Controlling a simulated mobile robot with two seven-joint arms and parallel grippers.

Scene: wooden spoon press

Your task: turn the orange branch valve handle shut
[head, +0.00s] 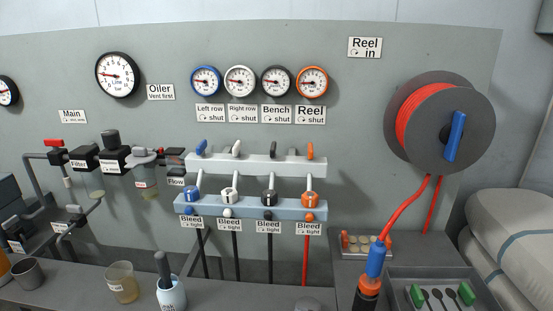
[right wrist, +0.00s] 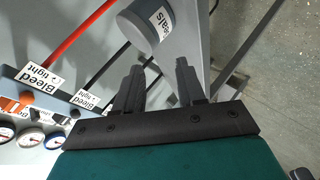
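The orange branch valve handle (head: 310,150) stands upright at the right end of the white manifold bar (head: 255,165). It is below the orange-rimmed gauge (head: 312,82) and the "Reel shut" label (head: 310,114). My right gripper (right wrist: 156,82) shows in the right wrist view with its two dark fingers apart and nothing between them. It points toward the bench area, past a grey cylinder with a "seals" label (right wrist: 152,22). It is apart from the handle. Neither gripper shows in the head view. The left gripper is in no frame.
Blue, white and black handles share the bar left of the orange one. Below, a blue bar (head: 250,207) carries bleed fittings, the orange one (head: 310,200) at right. A hose reel (head: 400,125) and red hose are at right. Cups and an open tray (head: 430,275) occupy the bench.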

